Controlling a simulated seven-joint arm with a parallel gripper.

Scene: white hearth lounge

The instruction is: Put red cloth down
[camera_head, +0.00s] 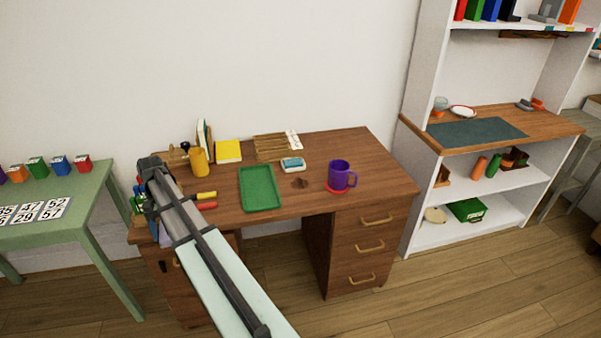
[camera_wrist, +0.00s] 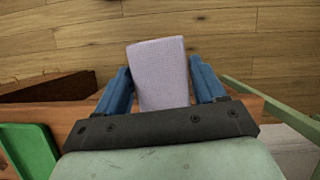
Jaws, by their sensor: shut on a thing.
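My gripper (camera_wrist: 160,78) has blue fingers on both sides of a pale lilac, cloth-like piece (camera_wrist: 160,72) and is shut on it. The piece looks lilac, not red, and I see no clearly red cloth. In the wrist view it sticks out beyond the fingers, over the wooden floor beside the desk edge. In the head view a lilac patch (camera_head: 165,239) shows low at the desk's left front corner, beside my arm. My arm hides most of the gripper there.
A green table (camera_head: 85,220) stands left. The desk's right front is clear.

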